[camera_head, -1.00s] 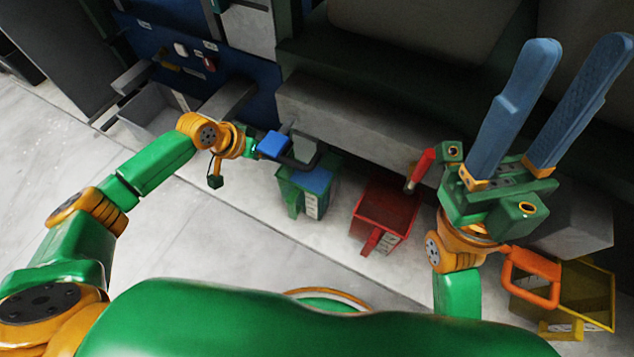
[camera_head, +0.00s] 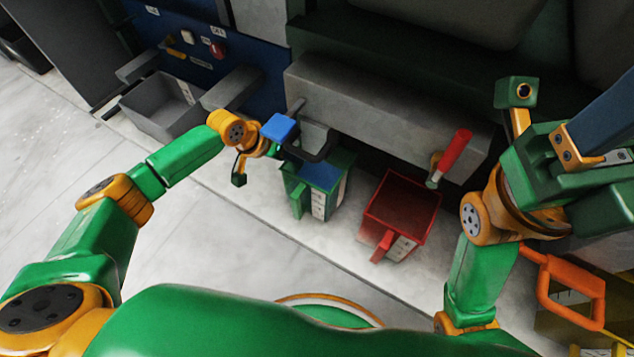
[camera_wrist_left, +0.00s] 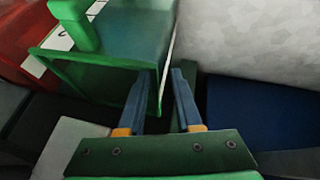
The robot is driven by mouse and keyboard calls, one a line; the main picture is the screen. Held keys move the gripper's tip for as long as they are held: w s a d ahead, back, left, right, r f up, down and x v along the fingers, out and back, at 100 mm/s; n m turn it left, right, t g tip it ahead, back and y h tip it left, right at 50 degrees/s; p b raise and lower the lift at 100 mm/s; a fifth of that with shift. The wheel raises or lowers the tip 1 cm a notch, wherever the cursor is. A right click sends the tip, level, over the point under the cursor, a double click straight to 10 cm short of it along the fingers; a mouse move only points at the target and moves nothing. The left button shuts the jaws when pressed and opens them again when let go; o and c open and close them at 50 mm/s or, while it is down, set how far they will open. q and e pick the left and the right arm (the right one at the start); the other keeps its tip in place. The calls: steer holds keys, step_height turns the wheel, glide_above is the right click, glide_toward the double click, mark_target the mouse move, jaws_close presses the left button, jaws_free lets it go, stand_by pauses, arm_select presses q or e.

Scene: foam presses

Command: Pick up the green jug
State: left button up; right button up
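The green jug (camera_head: 338,190) stands on the pale floor below a grey press ledge, with something blue inside its top. In the left wrist view the green jug (camera_wrist_left: 112,60) fills the upper left. My left gripper (camera_wrist_left: 160,76) is open there, its two blue fingers apart with an edge of the jug between them; I cannot tell whether they touch it.
A red jug (camera_head: 377,205) stands right of the green one, under a red lever (camera_head: 456,150). An orange handle (camera_head: 570,292) and yellow container are at lower right. A grey bin (camera_head: 150,112) stands at left below a blue control panel. The front floor is clear.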

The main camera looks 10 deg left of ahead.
arm_select(q)
jaws_close()
stand_by(1.2)
